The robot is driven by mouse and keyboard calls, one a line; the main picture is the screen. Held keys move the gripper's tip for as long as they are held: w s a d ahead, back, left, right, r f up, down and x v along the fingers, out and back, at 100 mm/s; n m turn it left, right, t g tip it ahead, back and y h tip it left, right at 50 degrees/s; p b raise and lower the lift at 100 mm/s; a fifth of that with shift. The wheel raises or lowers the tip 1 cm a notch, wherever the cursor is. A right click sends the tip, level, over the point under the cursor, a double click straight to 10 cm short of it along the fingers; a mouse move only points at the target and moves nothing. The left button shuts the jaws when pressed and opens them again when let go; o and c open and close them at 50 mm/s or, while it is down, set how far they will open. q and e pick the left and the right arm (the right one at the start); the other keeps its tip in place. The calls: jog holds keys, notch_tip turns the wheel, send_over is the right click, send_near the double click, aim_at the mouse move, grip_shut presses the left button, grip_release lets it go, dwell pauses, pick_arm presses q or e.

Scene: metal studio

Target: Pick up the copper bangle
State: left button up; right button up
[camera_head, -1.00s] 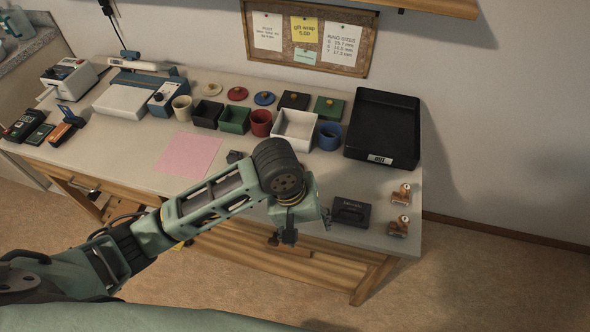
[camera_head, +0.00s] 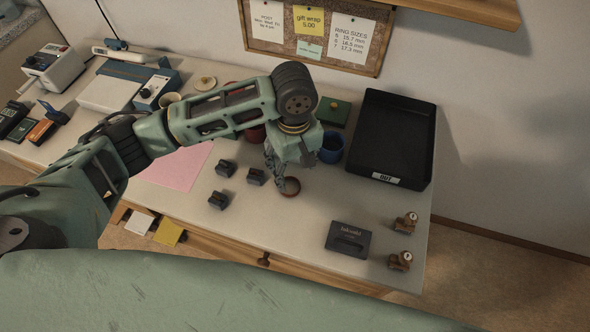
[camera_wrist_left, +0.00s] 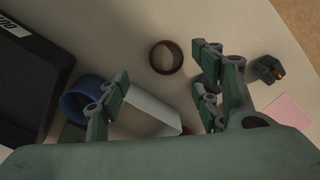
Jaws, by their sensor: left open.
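The copper bangle (camera_head: 294,193) is a small reddish-brown ring lying flat on the pale worktop, right of the dark small blocks. My right gripper is not in view.
Three small dark ring stands (camera_head: 255,176) lie left of the bangle. A blue cup (camera_head: 332,146), a black tray (camera_head: 424,150) and a green lid (camera_head: 333,112) stand behind it. A dark pad (camera_head: 348,240) and two copper stamps (camera_head: 405,223) lie front right.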

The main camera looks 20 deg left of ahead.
aim_at(292, 187)
pick_arm(q)
jog(key=shift+w+f, duration=0.1)
jog(key=shift+f, duration=0.35)
jog(key=f, duration=0.3)
jog(key=shift+s+a+f+p, duration=0.3)
jog(key=shift+a+p, duration=0.05)
jog(key=shift+a, duration=0.05)
notch_tip(292, 187, down, 2)
jog(key=shift+w+f, duration=0.15)
jog(key=shift+f, duration=0.35)
jog(key=shift+c, duration=1.3)
jog(key=c, duration=0.9)
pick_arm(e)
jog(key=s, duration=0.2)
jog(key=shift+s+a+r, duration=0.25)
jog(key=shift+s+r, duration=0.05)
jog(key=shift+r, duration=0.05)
pick_arm(q)
jog(key=shift+r, duration=0.1)
